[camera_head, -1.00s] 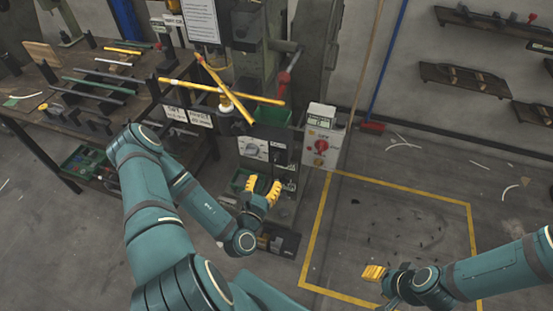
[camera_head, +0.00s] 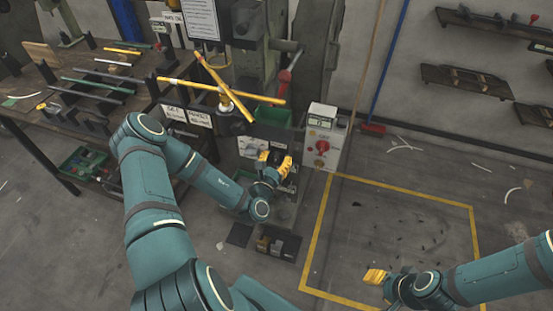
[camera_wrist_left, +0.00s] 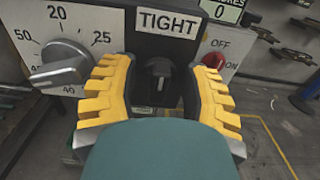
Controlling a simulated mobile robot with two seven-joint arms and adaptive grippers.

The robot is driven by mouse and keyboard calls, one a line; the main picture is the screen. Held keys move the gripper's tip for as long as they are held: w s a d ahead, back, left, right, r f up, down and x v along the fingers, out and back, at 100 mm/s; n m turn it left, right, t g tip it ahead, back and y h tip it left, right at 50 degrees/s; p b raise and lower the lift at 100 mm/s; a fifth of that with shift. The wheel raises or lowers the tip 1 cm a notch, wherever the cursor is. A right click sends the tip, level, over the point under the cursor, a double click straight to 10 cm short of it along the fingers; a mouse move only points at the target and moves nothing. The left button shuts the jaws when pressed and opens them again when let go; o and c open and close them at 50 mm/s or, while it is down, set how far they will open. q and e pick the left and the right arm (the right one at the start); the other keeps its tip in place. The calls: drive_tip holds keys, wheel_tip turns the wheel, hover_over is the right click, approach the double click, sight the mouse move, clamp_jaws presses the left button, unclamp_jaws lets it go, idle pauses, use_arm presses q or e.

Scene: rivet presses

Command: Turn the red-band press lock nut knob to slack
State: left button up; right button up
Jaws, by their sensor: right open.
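A black knob (camera_wrist_left: 158,72) sits on the press front below a white "TIGHT" sign (camera_wrist_left: 168,23) in the left wrist view. A lower label there is partly hidden by my wrist. My left gripper (camera_wrist_left: 158,85) is open, its yellow-padded fingers on either side of the knob with visible gaps. In the head view, my left gripper (camera_head: 275,161) is at the press front and hides the knob. I cannot make out a red band on this press. My right gripper (camera_head: 376,276) is open and empty above the floor at lower right.
A grey numbered dial (camera_wrist_left: 62,68) lies just left of the knob. A red switch (camera_head: 322,146) on a white box is to the right. Yellow crossed bars (camera_head: 225,93) stand above the panel.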

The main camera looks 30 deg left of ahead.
use_arm(q)
clamp_jaws()
